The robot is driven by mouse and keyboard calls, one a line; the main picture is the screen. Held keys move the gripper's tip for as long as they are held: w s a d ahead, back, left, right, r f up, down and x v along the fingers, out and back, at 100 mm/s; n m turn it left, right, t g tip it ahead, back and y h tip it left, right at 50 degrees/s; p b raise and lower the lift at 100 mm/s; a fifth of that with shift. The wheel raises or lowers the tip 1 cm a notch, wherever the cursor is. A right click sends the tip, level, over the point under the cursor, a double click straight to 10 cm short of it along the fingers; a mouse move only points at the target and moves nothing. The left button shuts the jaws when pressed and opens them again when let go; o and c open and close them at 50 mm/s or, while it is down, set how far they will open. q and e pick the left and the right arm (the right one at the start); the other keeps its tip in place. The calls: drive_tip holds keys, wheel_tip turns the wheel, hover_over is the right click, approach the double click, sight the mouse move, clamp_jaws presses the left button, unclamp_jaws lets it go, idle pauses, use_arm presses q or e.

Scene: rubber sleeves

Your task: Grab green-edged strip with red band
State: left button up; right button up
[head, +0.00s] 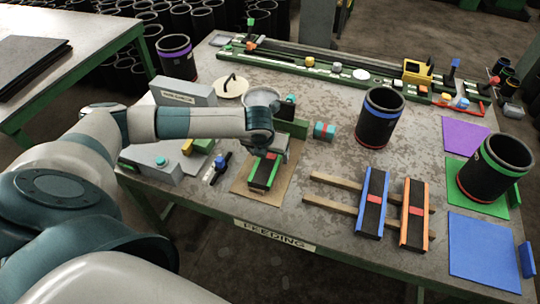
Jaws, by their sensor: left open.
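The green-edged strip (257,182) with a red band (269,156) lies on a brown cardboard sheet (277,190) near the front middle of the table. It is black with green long edges. My left gripper (268,152) is at the far end of this strip, above or around it. The gripper's own body hides much of its fingers, and I cannot tell whether they touch the strip. It is open. My right gripper is not in view.
A blue-edged strip (372,212) and an orange-edged strip (413,228) lie on wooden slats to the right. A blue-banded black sleeve (378,125) stands behind them. A red-and-teal block (324,131) sits right of my gripper. A green-banded sleeve (492,172) stands on a green mat.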

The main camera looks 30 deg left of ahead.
sight(270, 157)
use_arm(q)
drive_tip(key=shift+c, duration=0.4)
drive_tip(key=c, duration=1.1)
drive_tip(key=shift+r, duration=0.1)
